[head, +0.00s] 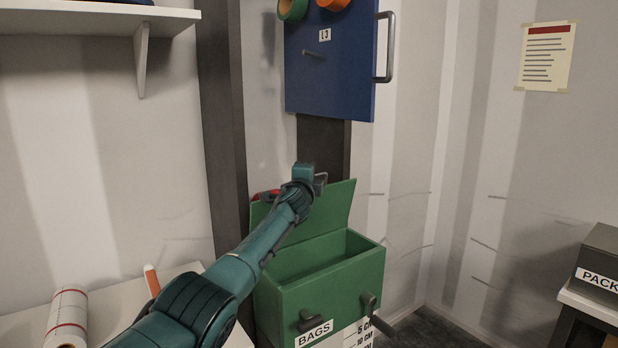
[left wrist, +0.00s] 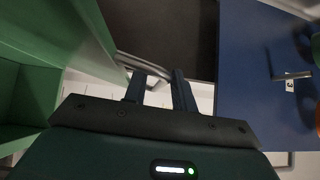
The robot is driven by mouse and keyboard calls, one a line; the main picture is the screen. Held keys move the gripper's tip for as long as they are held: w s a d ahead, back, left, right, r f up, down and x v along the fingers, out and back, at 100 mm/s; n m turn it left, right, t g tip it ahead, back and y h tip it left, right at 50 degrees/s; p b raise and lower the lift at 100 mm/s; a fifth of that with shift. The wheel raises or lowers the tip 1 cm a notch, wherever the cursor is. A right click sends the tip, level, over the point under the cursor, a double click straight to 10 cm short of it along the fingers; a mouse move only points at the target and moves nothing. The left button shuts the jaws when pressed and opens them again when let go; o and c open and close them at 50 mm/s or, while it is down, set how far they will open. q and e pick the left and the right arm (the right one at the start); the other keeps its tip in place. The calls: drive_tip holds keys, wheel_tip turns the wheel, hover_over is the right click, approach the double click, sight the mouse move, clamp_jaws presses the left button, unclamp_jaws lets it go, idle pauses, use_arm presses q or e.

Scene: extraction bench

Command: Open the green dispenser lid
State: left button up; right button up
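The green dispenser (head: 330,285) is a box labelled BAGS. Its lid (head: 335,207) stands raised at the back, leaning a little backward, and the box mouth is uncovered. A grey metal lid handle (head: 320,182) shows by the lid's upper edge. My left gripper (head: 312,176) is at that edge. In the left wrist view its two fingers (left wrist: 160,88) are spread apart, with the handle (left wrist: 140,65) close to the left finger. The lid (left wrist: 88,38) and the box inside (left wrist: 28,95) fill the left of that view. My right gripper is not in view.
A blue panel (head: 335,75) with a handle hangs above the lid. A dark post (head: 222,120) stands to the left. A PACK box (head: 601,265) sits at far right.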

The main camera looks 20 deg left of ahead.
use_arm(q)
drive_tip(key=shift+o, duration=0.2)
drive_tip(key=shift+s, duration=0.15)
drive_tip(key=s+d, duration=0.1)
drive_tip(key=s, duration=1.1)
drive_tip(key=shift+s+d+f, duration=0.25)
drive_tip(key=shift+s+d, duration=0.05)
drive_tip(key=shift+s, duration=0.1)
drive_tip(key=shift+p, duration=0.3)
